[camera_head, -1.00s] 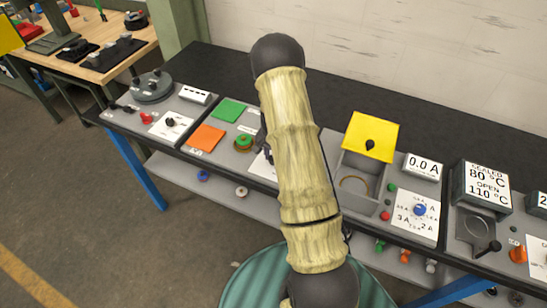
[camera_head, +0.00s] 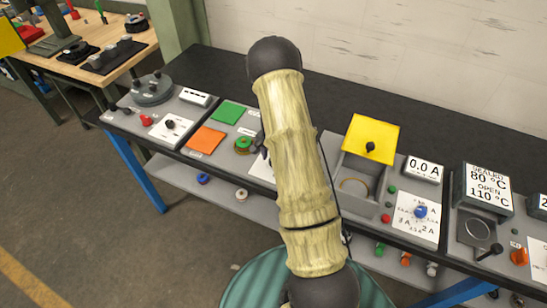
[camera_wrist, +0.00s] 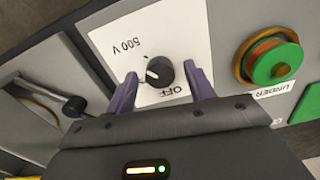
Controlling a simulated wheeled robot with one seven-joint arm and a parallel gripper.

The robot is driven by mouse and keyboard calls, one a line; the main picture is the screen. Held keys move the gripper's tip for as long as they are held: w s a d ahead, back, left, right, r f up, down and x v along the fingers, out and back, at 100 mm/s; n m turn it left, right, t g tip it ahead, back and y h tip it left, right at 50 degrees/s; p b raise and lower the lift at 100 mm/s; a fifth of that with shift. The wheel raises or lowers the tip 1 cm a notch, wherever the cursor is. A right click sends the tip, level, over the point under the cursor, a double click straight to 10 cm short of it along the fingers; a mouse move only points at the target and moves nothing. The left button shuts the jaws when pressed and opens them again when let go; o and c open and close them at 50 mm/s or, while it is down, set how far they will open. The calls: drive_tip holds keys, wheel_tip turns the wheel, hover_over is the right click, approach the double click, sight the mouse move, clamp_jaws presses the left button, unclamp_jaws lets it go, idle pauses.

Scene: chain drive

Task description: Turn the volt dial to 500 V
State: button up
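The volt dial (camera_wrist: 160,72) is a black round knob on a white plate (camera_wrist: 105,36) in the wrist view. The plate reads "500 V" at the upper left and "OFF" below the knob, both turned in the picture. A white mark on the knob faces left in the picture, not clearly in line with either label. My gripper (camera_wrist: 164,75) is open, with one purple finger on each side of the knob. I cannot tell whether the fingers touch it. In the head view my arm hides the dial and most of the gripper; only part of a white plate (camera_head: 261,169) shows.
A green button on an orange ring (camera_wrist: 275,63) sits right of the dial in the wrist view. A black knobbed lever (camera_wrist: 74,106) is at the left. In the head view, a yellow-lidded box (camera_head: 371,137) and an ammeter panel (camera_head: 417,213) stand right of my arm.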

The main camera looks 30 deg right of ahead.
wheel_tip(320, 180, up, 17)
drive_tip(key=b, duration=0.3)
drive_tip(key=shift+r, duration=0.2)
idle(0.4)
